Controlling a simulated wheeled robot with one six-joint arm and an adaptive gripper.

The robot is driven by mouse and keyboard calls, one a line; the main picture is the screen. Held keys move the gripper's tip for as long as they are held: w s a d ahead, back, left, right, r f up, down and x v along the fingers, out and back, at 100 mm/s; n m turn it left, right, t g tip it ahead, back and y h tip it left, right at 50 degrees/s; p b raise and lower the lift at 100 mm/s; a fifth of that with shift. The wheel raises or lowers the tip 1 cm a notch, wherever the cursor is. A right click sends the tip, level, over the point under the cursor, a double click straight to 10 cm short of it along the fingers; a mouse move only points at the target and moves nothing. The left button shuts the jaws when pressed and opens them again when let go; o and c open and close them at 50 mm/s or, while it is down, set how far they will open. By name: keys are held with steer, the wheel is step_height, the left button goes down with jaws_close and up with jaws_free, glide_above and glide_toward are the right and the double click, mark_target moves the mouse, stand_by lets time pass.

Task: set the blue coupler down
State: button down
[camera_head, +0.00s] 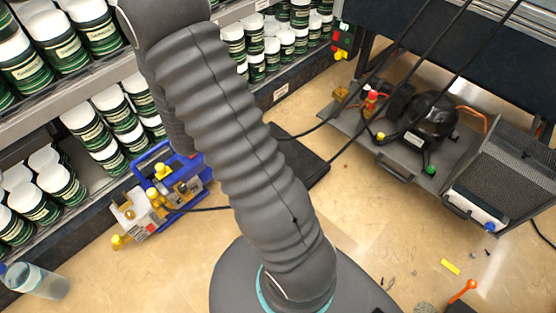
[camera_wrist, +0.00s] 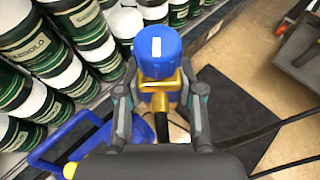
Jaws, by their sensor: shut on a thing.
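In the wrist view, the blue coupler (camera_wrist: 159,50) has a blue cap with a small white mark and a brass body. My gripper (camera_wrist: 161,92) is shut on its brass part, one finger on each side, with the blue cap standing out beyond the fingers. What lies directly beneath the coupler is mostly hidden by it and by the fingers. In the head view my arm crosses the middle, and neither the gripper nor the coupler can be made out there.
A vacuum pump (camera_head: 160,195) with a blue frame stands on the floor by the shelves; its frame (camera_wrist: 62,143) shows below left in the wrist view. Shelves of green-and-white cans (camera_head: 100,125) line the left. A compressor unit (camera_head: 425,120) stands right. A dark mat (camera_head: 300,165) lies between.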

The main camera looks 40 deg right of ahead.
steer(key=s+d+f+m+g+h+b, duration=0.25)
steer(key=s+d+f, duration=0.25)
steer(key=d+f, duration=0.3)
steer(key=s+d+f+m+g+h+b, duration=0.1)
steer(key=s+d+f+m+g, duration=0.35)
steer(key=d+f, duration=0.35)
steer(key=s+d+f+m+g+h+b, duration=0.2)
steer(key=s+d+f+m+g, duration=0.1)
steer(key=s+d+f, duration=0.4)
steer(key=shift+y, duration=0.25)
steer(key=w+f, duration=0.2)
steer(key=w, duration=0.2)
steer(key=w+f+b, duration=0.1)
steer(key=w+f, duration=0.1)
steer(key=w, duration=0.2)
steer(key=w+f, duration=0.3)
steer(key=w, duration=0.1)
steer(key=shift+f+b, duration=0.1)
steer(key=shift+b, duration=0.3)
steer(key=shift+f+b, duration=0.35)
steer(key=shift+f, duration=1.6)
steer(key=shift+f, duration=0.2)
steer(key=c, duration=0.7)
jaws_free()
